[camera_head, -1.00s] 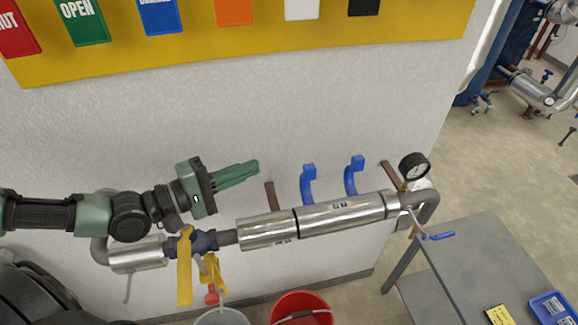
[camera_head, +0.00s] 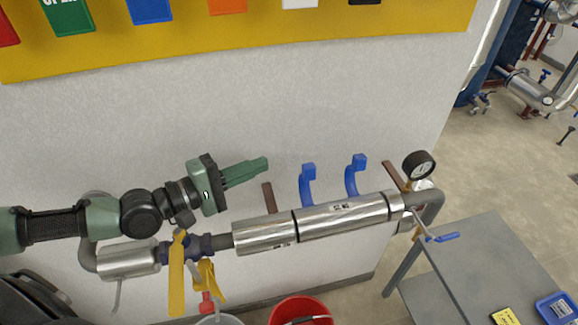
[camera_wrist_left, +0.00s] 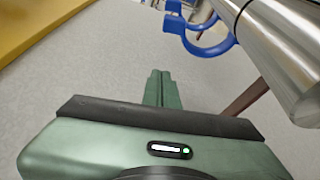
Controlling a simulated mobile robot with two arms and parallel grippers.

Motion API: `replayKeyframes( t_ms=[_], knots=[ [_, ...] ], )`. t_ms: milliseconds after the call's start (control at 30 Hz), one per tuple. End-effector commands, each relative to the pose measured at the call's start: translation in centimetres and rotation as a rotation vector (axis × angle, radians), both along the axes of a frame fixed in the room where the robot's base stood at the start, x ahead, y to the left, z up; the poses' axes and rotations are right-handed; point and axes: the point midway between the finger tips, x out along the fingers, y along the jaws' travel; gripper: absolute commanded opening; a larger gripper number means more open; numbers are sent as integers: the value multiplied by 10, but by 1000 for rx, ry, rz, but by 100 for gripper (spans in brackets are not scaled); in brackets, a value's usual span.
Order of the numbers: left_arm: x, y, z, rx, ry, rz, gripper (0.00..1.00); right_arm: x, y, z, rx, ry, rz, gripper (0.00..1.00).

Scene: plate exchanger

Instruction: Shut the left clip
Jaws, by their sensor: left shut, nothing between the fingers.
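The left clip (camera_head: 308,186) is a blue lever. It stands up from the back of the silver pipe cover, against the wall side. A second, similar blue clip (camera_head: 354,176) stands to its right on the same pipe cover (camera_head: 342,218). My left gripper (camera_head: 266,163) is shut and empty, left of the left clip at about the height of its top, with a gap between them. In the left wrist view, the shut fingers (camera_wrist_left: 158,75) point away from the camera. Blue clip parts (camera_wrist_left: 205,48) show there at upper right, beside the shiny pipe cover (camera_wrist_left: 285,55).
A brown bracket (camera_head: 268,197) sticks out between my gripper and the pipe. Yellow valve handles (camera_head: 177,275) hang at the pipe's left. A pressure gauge (camera_head: 419,165) stands at its right end. A red bucket (camera_head: 300,308) is below, and a grey table (camera_head: 470,255) is at right.

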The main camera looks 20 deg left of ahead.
Motion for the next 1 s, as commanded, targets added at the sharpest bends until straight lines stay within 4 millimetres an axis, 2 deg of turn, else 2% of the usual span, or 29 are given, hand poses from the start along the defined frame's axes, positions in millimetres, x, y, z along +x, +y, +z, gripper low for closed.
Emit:
replayKeyframes(
  t_ms=[567, 600, 800, 1000],
  knots=[
    [61, -46, 0, -4, -2, 1, 0, 0, -1, 30, -1, -1, 0, 36],
    [54, -48, 2, -2, 5, -1, 0, 0, -1, 38, -1, 0, 0, 36],
    [37, -58, 4, -1, 4, 0, 0, 1, -1, 59, 0, -2, -1, 36],
    [27, -65, 3, 2, 2, 0, 0, 1, -1, 67, 0, -2, -1, 36]
  ],
)
